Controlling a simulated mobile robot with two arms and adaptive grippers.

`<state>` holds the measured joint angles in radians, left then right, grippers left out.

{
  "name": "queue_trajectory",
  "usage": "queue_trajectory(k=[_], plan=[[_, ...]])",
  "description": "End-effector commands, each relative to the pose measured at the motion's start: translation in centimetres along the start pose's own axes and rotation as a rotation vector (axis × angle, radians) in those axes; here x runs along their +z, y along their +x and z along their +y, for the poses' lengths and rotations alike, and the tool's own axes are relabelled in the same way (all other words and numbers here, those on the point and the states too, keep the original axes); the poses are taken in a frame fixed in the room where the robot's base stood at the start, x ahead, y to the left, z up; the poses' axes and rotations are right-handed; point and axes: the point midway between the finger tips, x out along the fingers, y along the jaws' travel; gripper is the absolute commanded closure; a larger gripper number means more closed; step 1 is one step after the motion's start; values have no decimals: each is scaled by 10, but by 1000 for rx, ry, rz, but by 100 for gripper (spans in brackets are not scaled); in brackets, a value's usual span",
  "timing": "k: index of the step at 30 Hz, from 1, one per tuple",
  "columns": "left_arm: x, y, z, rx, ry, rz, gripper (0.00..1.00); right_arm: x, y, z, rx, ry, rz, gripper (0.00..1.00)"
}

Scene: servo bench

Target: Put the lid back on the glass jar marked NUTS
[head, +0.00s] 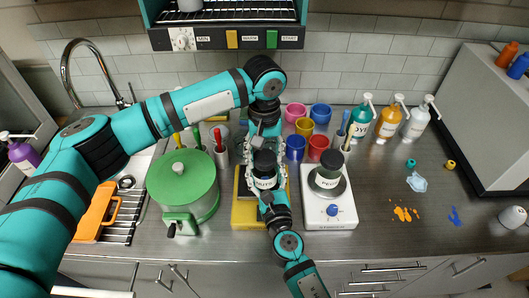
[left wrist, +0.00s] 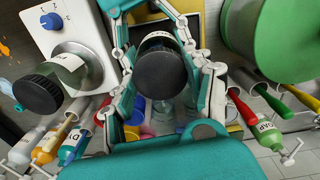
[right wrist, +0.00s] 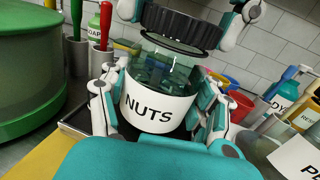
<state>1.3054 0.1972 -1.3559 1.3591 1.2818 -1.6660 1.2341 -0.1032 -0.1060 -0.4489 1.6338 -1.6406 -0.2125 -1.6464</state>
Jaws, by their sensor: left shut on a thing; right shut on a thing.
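The glass jar marked NUTS (right wrist: 152,108) stands upright at the yellow board (head: 243,217), with its white label facing the right wrist camera. My right gripper (head: 267,187) is shut around the jar's sides, a finger on each side of the label. A black lid (right wrist: 184,28) is over the jar's mouth, looking tilted in the right wrist view; I cannot tell if it touches the rim. My left gripper (head: 264,148) is shut on the lid, which also shows in the left wrist view (left wrist: 161,75) between the fingers.
A second jar with a black lid (head: 329,172) stands on a white scale (head: 325,214) to the right. A green pot (head: 183,180) is close on the left. Coloured cups (head: 296,147) and pump bottles (head: 387,124) stand behind. The right counter has orange and blue spills.

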Motion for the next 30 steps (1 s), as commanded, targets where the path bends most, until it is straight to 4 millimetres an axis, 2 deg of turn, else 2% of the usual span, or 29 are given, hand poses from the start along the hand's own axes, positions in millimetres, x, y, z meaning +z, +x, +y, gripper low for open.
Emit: queue_trajectory(k=[24,27,30], plan=[[-1,1,-1,-1,1752,1,86,0,0,0,-1,1,-1,100],[-1,1,-1,-1,1861,1,86,0,0,0,-1,1,-1,100],[-1,1,-1,-2,1854,1,86,0,0,0,-1,1,-1,100]])
